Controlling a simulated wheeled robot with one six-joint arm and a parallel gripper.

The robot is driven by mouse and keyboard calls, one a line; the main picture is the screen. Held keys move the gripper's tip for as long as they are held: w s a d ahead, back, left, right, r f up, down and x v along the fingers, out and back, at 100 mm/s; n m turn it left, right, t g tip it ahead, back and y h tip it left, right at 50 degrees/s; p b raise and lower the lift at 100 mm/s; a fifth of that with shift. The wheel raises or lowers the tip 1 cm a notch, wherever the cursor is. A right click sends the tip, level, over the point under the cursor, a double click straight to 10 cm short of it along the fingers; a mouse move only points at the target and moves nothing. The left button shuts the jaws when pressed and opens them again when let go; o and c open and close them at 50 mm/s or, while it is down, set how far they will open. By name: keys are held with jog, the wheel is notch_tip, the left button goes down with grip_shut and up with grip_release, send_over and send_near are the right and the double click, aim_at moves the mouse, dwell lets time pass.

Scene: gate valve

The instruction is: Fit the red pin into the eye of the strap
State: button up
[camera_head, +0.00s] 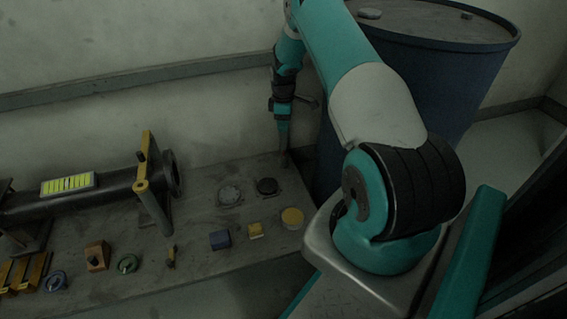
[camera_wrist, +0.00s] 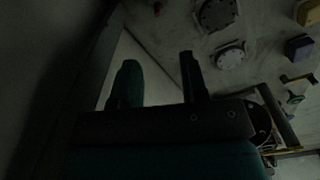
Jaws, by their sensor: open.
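My gripper (camera_head: 283,152) points down over the back right end of the bench. In the wrist view its two fingers (camera_wrist: 158,72) are spread apart with nothing between them. I cannot make out the pin in the head view. A brass strap (camera_head: 146,160) crosses the dark pipe at the left of the head view, with a ring-like eye (camera_head: 140,186) at its near end. The picture is dim.
The bench (camera_head: 190,260) holds two round discs (camera_head: 229,195) (camera_head: 267,186), a blue block (camera_head: 220,240), a yellow block (camera_head: 255,230) and a yellow round piece (camera_head: 292,218). The dark pipe (camera_head: 110,193) lies at left. A large blue drum (camera_head: 430,80) stands at right; a wall is behind.

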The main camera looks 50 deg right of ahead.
jog(key=b, duration=0.4)
send_over(284, 157)
notch_tip(284, 157, down, 8)
jog(key=shift+w+a+f, duration=0.1)
jog(key=shift+w+f, duration=0.05)
jog(key=shift+f, duration=0.1)
jog(key=f+b, duration=0.2)
jog(key=f, duration=0.1)
jog(key=f+b, duration=0.2)
jog(key=shift+w+d+f, duration=0.1)
jog(key=shift+d+f, duration=0.05)
jog(key=shift+d, duration=0.1)
grip_shut()
